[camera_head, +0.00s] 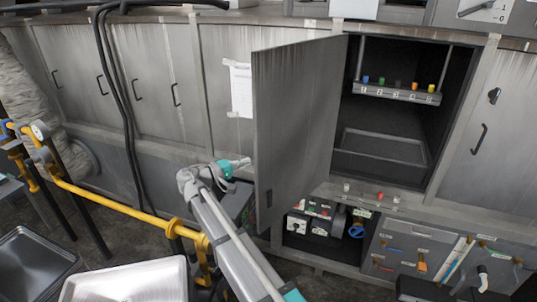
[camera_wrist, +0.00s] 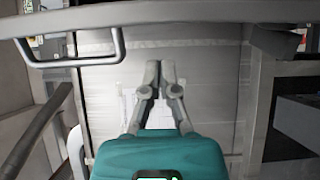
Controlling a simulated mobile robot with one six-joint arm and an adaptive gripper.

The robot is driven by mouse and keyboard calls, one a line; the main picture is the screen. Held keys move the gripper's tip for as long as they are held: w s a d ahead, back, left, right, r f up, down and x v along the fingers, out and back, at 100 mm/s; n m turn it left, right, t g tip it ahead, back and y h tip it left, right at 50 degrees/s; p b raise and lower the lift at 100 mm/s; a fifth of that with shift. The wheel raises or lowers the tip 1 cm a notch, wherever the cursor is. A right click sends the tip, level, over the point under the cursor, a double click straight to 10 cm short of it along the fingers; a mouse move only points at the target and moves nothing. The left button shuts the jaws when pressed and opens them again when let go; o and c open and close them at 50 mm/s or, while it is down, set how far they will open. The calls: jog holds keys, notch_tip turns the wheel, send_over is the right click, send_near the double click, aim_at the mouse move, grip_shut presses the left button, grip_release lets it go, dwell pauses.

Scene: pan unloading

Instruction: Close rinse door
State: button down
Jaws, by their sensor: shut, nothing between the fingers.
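The rinse door (camera_head: 295,125) is a tall grey metal panel, swung wide open from the left side of a dark compartment (camera_head: 385,150). A small dark handle shows low on its face. My gripper (camera_head: 249,161) is at the left of the door, near its lower free edge; I cannot tell whether it touches. In the wrist view my gripper (camera_wrist: 160,68) has its fingers together and empty. A grey edge with a bar handle (camera_wrist: 75,60), seemingly the door, runs across the top of that view, just beyond the fingertips.
Inside the compartment is a shelf with several coloured knobs (camera_head: 398,93). Below are red knobs and an open bay with valves (camera_head: 313,222). A yellow pipe (camera_head: 115,203) and metal trays (camera_head: 125,282) stand at lower left. A paper sheet (camera_head: 240,88) hangs behind the door.

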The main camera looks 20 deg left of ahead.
aim_at(271, 154)
jog(key=shift+d, duration=0.1)
jog(key=x, duration=0.9)
jog(key=shift+w+d, duration=0.2)
jog(key=shift+w, duration=0.1)
jog(key=shift+s+d, duration=0.1)
jog(key=shift+d, duration=0.05)
